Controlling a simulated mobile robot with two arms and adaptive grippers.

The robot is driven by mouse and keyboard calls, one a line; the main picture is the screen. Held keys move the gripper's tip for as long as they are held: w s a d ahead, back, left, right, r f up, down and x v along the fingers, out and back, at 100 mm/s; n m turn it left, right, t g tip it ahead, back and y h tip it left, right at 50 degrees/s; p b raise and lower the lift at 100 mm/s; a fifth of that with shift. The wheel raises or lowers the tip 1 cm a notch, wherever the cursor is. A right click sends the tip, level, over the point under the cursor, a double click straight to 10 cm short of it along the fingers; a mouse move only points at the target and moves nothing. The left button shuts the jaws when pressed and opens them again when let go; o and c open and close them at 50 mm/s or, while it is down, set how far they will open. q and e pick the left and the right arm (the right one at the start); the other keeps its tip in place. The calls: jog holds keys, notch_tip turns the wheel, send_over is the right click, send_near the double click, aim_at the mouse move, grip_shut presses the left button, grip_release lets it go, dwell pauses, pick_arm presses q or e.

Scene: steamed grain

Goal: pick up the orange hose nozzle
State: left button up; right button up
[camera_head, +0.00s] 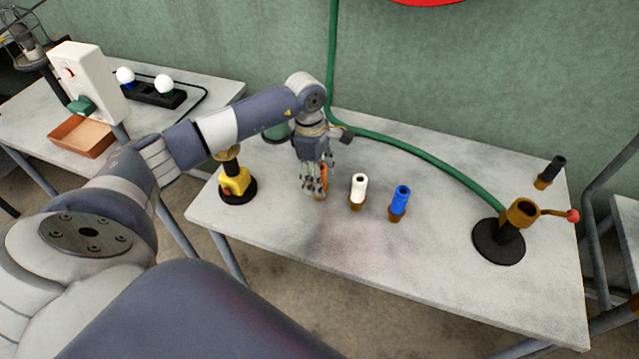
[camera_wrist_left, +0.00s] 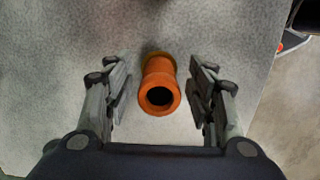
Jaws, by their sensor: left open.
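The orange hose nozzle (camera_wrist_left: 159,88) stands on the table between the two fingers of my left gripper (camera_wrist_left: 160,98) in the left wrist view. Its open round end faces the camera, and there is a gap to the finger on each side. In the head view the left gripper (camera_head: 317,188) points down at the table, and only a strip of the orange nozzle (camera_head: 324,178) shows between its fingers. The left gripper is open. My right gripper is not in view.
A white nozzle (camera_head: 359,188) and a blue nozzle (camera_head: 401,200) stand to the right of the gripper. A black nozzle (camera_head: 553,170) stands at the far right. A yellow device (camera_head: 235,183) is at the left. A hose stand (camera_head: 499,242) with a green hose (camera_head: 430,159) is at the right.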

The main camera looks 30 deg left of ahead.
pick_arm(q)
jog(key=shift+w+f, duration=0.1)
jog(key=shift+f, duration=0.65)
jog(key=c, duration=1.2)
jog(key=shift+d, duration=0.1)
grip_shut()
jog(key=shift+r+b, duration=0.3)
jog(key=shift+r, duration=0.2)
notch_tip(320, 180, up, 2)
jog(key=shift+r+b, duration=0.25)
jog(key=shift+b, duration=0.3)
jog(key=s+d+r+b, duration=0.1)
jog(key=s+d+b, duration=0.2)
jog(key=s+d, duration=0.8)
jog(key=shift+d+r, duration=0.2)
jog(key=shift+r, duration=0.1)
